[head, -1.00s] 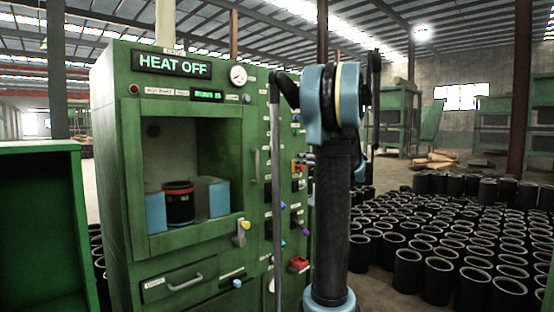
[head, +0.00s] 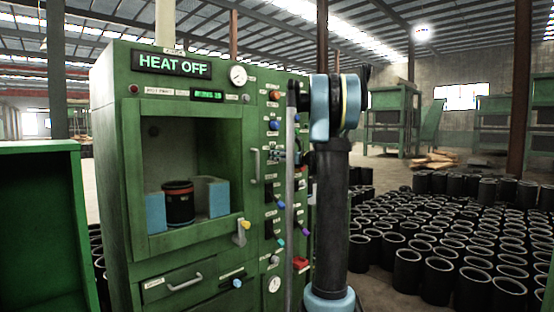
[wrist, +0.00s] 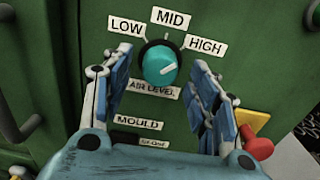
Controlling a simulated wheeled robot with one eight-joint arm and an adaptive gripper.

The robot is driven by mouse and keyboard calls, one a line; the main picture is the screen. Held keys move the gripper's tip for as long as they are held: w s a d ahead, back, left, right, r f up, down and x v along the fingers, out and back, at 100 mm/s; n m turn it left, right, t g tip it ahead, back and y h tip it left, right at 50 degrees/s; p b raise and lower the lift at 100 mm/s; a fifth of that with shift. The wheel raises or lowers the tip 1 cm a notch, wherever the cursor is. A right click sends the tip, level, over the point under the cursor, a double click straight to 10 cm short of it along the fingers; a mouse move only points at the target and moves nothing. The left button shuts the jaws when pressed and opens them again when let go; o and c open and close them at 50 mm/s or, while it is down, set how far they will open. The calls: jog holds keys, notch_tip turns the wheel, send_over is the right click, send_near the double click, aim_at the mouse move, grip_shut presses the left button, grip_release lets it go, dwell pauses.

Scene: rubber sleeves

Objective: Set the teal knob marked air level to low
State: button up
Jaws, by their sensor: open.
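The teal knob (wrist: 160,66) sits on the green panel in the wrist view, above the label AIR LEVEL. The labels LOW (wrist: 125,28), MID (wrist: 170,18) and HIGH (wrist: 204,45) stand around its top. Its white pointer mark points right and slightly up, on the HIGH side. My gripper (wrist: 154,62) is open, with one blue finger on each side of the knob. I see no clear contact with it. In the head view I cannot make out this knob behind my arm.
A red-ended lever on a yellow plate (wrist: 255,140) is close by my right finger. A MOULD label (wrist: 138,123) lies below the knob. In the head view, the green machine (head: 115,200) reads HEAT OFF, and several black sleeves (head: 430,250) stand on the floor at right.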

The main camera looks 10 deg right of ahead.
jog(key=shift+x, duration=0.8)
jog(key=c, duration=1.1)
jog(key=shift+o, duration=0.2)
